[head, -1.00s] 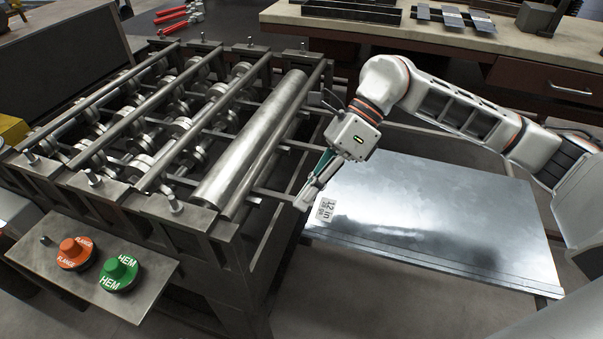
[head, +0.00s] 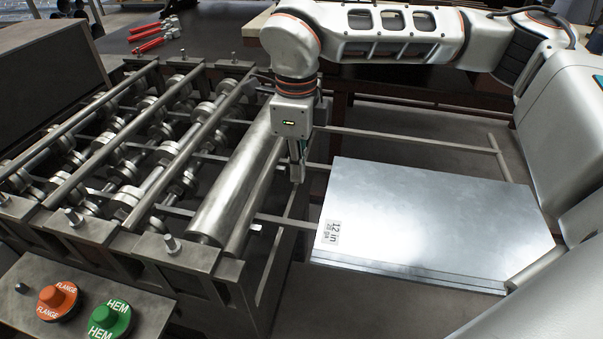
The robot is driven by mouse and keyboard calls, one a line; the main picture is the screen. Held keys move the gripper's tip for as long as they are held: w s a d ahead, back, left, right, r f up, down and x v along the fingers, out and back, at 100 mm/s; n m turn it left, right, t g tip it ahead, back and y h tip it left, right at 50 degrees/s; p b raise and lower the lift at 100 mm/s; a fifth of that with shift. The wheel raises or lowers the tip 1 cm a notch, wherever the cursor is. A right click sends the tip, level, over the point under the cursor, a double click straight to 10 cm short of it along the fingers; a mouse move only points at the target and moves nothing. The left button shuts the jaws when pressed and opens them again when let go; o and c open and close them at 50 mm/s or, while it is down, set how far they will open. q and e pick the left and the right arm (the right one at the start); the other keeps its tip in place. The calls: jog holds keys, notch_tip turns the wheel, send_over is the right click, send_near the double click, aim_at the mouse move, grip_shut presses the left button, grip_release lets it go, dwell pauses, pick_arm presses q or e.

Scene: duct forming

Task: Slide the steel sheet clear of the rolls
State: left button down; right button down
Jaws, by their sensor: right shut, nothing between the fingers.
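The steel sheet (head: 430,215) is a flat, shiny panel with a "12 in" label near its left corner. It lies to the right of the roll machine on thin support bars, with a gap between its left edge and the rolls (head: 240,180). My right gripper (head: 297,178) points down beside the right-hand roll, left of the sheet's upper left corner. Its fingers are together and hold nothing; they look apart from the sheet. My left gripper does not show.
The orange FLANGE button (head: 57,300) and green HEM button (head: 110,319) sit on a panel at the lower left. Red-handled tools (head: 152,37) lie at the back. A support bar (head: 420,143) runs behind the sheet.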

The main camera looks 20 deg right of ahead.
jog(key=s+d+f, duration=0.2)
jog(key=d+f, duration=0.1)
jog(key=f, duration=0.5)
jog(key=shift+s, duration=0.15)
jog(key=shift+d, duration=0.1)
